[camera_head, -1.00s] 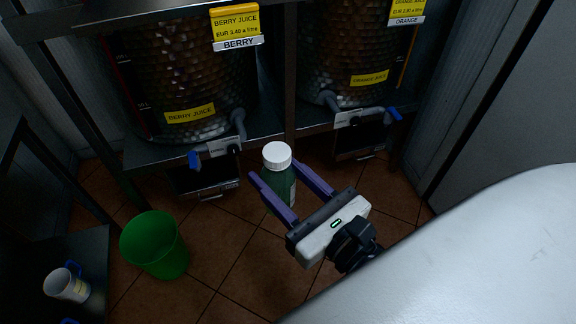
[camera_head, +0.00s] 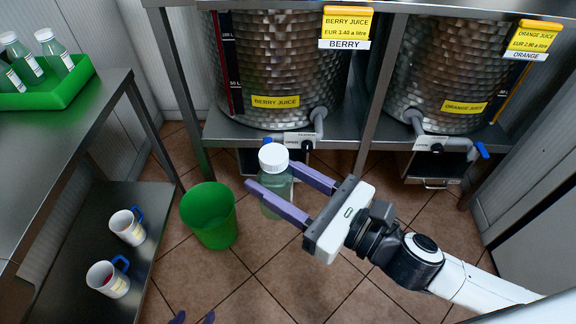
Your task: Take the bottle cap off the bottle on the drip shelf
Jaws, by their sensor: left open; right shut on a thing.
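A clear green-tinted bottle (camera_head: 276,191) with a white bottle cap (camera_head: 273,157) on its top is upright in front of the drink shelf. My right gripper (camera_head: 271,176), coming in from the right, is shut on the bottle, one purple finger on each side of its body below the cap. The bottle's base is over the floor in the picture; I cannot tell whether anything supports it. Only the purple fingertips of my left gripper (camera_head: 193,318) show at the bottom edge, apart and empty. A drip shelf (camera_head: 431,166) shows under the orange juice tap.
Berry (camera_head: 280,70) and orange (camera_head: 445,70) juice drums stand behind on a metal shelf. A green bin (camera_head: 209,216) stands left of the bottle. At left, a table holds a green tray (camera_head: 70,88) of capped bottles; two mugs (camera_head: 127,227) are on its lower shelf.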

